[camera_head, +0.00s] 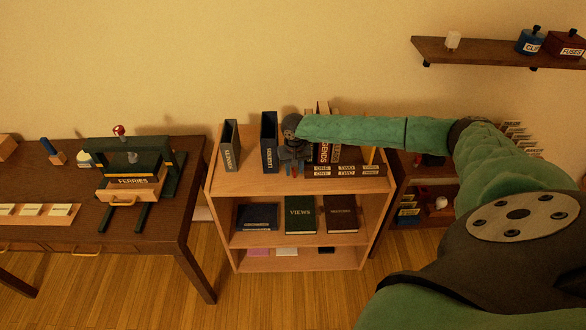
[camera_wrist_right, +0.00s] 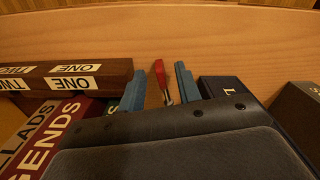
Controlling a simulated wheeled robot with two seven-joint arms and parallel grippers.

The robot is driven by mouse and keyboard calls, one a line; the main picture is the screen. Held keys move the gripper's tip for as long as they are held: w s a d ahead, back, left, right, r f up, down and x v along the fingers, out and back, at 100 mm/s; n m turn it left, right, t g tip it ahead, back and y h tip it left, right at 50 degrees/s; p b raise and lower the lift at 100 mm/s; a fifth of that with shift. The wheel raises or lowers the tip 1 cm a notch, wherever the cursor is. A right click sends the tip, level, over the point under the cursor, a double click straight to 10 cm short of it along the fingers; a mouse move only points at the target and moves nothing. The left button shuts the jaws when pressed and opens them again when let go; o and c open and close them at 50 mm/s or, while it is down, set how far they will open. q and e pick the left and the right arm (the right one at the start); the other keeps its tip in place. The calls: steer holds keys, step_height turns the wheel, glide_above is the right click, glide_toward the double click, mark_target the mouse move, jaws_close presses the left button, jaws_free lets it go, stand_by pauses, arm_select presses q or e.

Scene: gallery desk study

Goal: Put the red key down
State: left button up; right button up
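The red key (camera_wrist_right: 160,75) shows in the right wrist view with its red end toward the front edge of the bookcase top (camera_wrist_right: 230,50). A small red bit of it also shows in the head view (camera_head: 295,171), just under my right gripper (camera_head: 294,163). My right gripper's two blue fingers stand apart in the wrist view (camera_wrist_right: 158,88), one on each side of the key, with a gap visible on both sides. The key appears to rest on the wooden top; its far end is hidden by the gripper body. My left gripper is not in view.
On the bookcase top, a dark blue binder (camera_head: 269,142) stands left of the gripper. A brown ONE/TWO block (camera_head: 345,171) and a red LEGENDS book (camera_wrist_right: 60,138) are close on the other side. The front strip of the top is clear. A desk (camera_head: 180,190) stands left.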

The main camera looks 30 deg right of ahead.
steer(key=shift+f, duration=0.1)
steer(key=shift+c, duration=0.2)
jaws_close()
